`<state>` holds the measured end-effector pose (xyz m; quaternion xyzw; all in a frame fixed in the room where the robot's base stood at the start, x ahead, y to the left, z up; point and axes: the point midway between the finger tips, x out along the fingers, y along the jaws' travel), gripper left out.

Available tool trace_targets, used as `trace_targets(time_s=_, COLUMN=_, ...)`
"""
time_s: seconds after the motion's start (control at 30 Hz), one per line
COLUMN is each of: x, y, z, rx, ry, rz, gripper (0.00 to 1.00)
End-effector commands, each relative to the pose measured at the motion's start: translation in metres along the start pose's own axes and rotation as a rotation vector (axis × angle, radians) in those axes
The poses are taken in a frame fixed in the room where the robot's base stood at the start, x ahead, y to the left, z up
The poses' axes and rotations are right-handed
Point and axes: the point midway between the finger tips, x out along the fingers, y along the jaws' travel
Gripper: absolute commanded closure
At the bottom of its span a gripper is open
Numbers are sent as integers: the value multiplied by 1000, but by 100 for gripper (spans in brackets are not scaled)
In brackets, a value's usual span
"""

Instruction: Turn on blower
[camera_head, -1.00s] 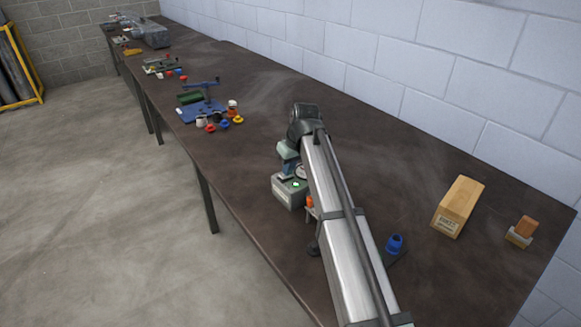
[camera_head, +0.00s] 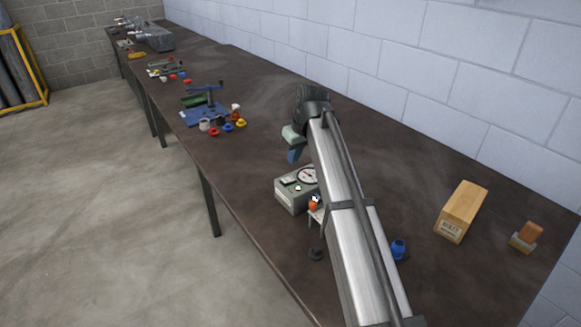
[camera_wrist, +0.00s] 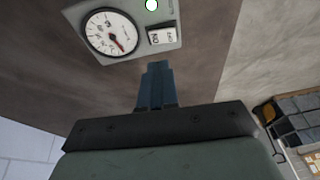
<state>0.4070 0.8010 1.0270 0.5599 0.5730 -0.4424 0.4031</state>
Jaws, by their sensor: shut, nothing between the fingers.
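The blower's control box (camera_head: 291,199) is a grey box with a round dial on the table, partly hidden by my arm. In the wrist view its panel (camera_wrist: 137,47) shows a white gauge (camera_wrist: 111,33) with a red needle, a white rocker switch (camera_wrist: 162,36) and a bright round light with a green rim (camera_wrist: 151,4). My gripper (camera_head: 292,157) is above the box, apart from it. In the wrist view its blue fingers (camera_wrist: 157,70) are together, empty, and appear just below the switch in the picture. I cannot tell which way the switch is tipped.
A wooden block (camera_head: 462,211) and a smaller orange-brown block (camera_head: 529,234) lie to the right. A blue part (camera_head: 398,249) and an orange part (camera_head: 314,203) are close to my arm. A blue fixture (camera_head: 204,112) with several coloured caps stands farther back. A block wall (camera_head: 420,80) borders the table.

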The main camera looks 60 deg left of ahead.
Motion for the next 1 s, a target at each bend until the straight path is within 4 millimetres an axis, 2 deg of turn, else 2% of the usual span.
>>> trace_targets(time_s=0.2, x=-41, y=10, z=0, rx=0, ry=1, rz=1, gripper=100)
trace_targets(time_s=0.4, x=-65, y=15, z=0, rx=0, ry=0, rz=0, gripper=100)
trace_targets(time_s=0.6, x=-76, y=17, z=1, rx=0, ry=0, rz=0, gripper=100)
trace_targets(time_s=1.0, x=-76, y=18, z=1, rx=0, ry=0, rz=0, gripper=100)
